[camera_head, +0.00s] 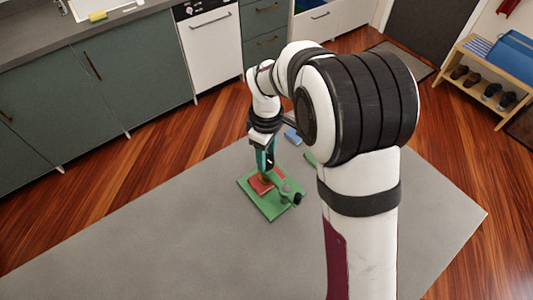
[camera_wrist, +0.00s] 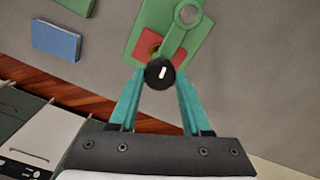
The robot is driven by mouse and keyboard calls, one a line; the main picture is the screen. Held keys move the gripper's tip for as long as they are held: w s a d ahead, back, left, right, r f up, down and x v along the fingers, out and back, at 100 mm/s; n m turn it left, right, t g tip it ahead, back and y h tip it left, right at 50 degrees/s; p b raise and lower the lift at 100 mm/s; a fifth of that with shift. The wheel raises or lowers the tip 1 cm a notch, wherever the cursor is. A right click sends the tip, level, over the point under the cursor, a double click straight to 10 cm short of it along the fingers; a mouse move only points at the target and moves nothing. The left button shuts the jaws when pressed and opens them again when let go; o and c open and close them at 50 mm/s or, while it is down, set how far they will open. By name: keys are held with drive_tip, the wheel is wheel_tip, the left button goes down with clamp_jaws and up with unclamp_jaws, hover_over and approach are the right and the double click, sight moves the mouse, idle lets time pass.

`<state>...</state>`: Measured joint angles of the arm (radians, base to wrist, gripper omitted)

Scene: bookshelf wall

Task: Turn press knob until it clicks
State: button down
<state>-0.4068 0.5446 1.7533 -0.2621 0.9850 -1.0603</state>
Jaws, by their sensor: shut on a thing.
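The press has a green base plate (camera_head: 262,207) lying on the grey table; its green base also shows at the top of the wrist view (camera_wrist: 147,18). A red pad (camera_head: 259,187) sits on the plate. A green arm (camera_wrist: 178,38) with a grey round disc (camera_wrist: 190,14) reaches over it. The round black knob (camera_wrist: 160,74) with a white mark is at the near end of this arm. My gripper (camera_wrist: 159,80) has its teal fingers shut on the knob, one on each side. In the head view my gripper (camera_head: 266,163) stands above the red pad and hides part of the press.
A blue block (camera_head: 292,136) and a green piece (camera_head: 310,158) lie on the table (camera_head: 150,240) behind the press; the blue block also shows in the wrist view (camera_wrist: 56,40). The table left of the press is clear. Cabinets (camera_head: 130,75) stand beyond the wooden floor.

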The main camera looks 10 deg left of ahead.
sight(267, 159)
drive_tip(key=m, duration=1.2)
drive_tip(key=shift+m, duration=0.4)
drive_tip(key=m, duration=1.2)
drive_tip(key=shift+m, duration=0.3)
drive_tip(key=shift+c, duration=1.8)
unclamp_jaws()
wheel_tip(267, 159, up, 16)
